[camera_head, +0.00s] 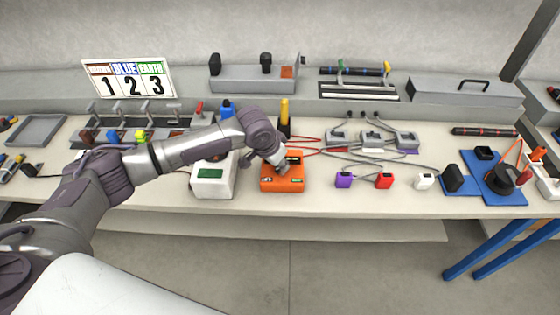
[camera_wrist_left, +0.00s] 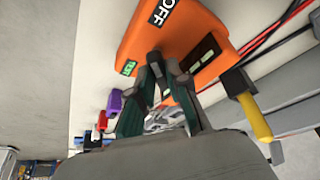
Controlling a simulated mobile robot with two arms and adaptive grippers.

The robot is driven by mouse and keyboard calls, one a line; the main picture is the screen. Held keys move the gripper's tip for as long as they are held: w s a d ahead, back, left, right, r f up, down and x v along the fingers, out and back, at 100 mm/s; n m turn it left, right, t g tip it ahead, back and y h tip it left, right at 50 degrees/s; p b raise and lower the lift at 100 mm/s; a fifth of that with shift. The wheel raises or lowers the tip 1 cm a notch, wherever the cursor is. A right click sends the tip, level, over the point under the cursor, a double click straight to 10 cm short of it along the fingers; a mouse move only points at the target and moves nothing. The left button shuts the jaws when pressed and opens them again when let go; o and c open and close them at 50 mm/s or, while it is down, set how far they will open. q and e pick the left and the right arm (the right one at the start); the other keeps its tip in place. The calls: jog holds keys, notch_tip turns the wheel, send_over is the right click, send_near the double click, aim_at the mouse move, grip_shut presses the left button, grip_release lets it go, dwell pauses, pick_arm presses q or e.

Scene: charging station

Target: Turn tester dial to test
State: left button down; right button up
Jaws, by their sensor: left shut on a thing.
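The orange tester (camera_head: 290,184) lies near the front edge of the bench in the head view. In the left wrist view the tester (camera_wrist_left: 190,42) fills the upper middle, with a white OFF label (camera_wrist_left: 167,12) and a green label (camera_wrist_left: 129,68). My left gripper (camera_head: 280,172) reaches down onto the tester's top. In the left wrist view the left gripper (camera_wrist_left: 162,75) has its fingertips against the tester's face, shut on the dial. The dial is mostly hidden by the fingers, so where it points cannot be told. My right gripper is not in view.
A white box with a green display (camera_head: 211,186) stands left of the tester. A yellow-handled probe (camera_head: 285,112) stands behind it, with red cables (camera_head: 310,139) nearby. Purple (camera_head: 344,180) and red (camera_head: 384,181) blocks lie to the right. Blue trays (camera_head: 475,172) are farther right.

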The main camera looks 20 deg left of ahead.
pick_arm(q)
jog(key=n+p, duration=0.2)
jog(key=n+y+p, duration=0.1)
jog(key=p, duration=0.1)
jog(key=n+y+p, duration=0.1)
jog(key=n+p, duration=0.1)
jog(key=p, duration=0.1)
jog(key=shift+s+d+r+n, duration=0.1)
jog(key=shift+d+r+n, duration=0.15)
jog(key=shift+d+n, duration=0.05)
jog(key=n+y+p, duration=0.1)
jog(key=n+p, duration=0.1)
jog(key=shift+d+n, duration=0.1)
jog(key=shift+n, duration=0.3)
jog(key=n+y+p, duration=0.1)
jog(key=n, duration=0.1)
jog(key=shift+d+f+n, duration=0.1)
jog(key=shift+f+n, duration=0.05)
jog(key=shift+n, duration=0.25)
jog(key=shift+n+g+y+p, duration=0.3)
jog(key=shift+n+y, duration=0.1)
jog(key=shift+n, duration=0.5)
jog(key=shift+w+d+f+n+g+y, duration=0.1)
jog(key=shift+w+n+g+y, duration=0.15)
jog(key=shift+n, duration=0.85)
jog(key=shift+n+g+y+b, duration=0.25)
jog(key=shift+n+y+b, duration=0.1)
jog(key=shift+n, duration=0.75)
jog(key=shift+w, duration=0.1)
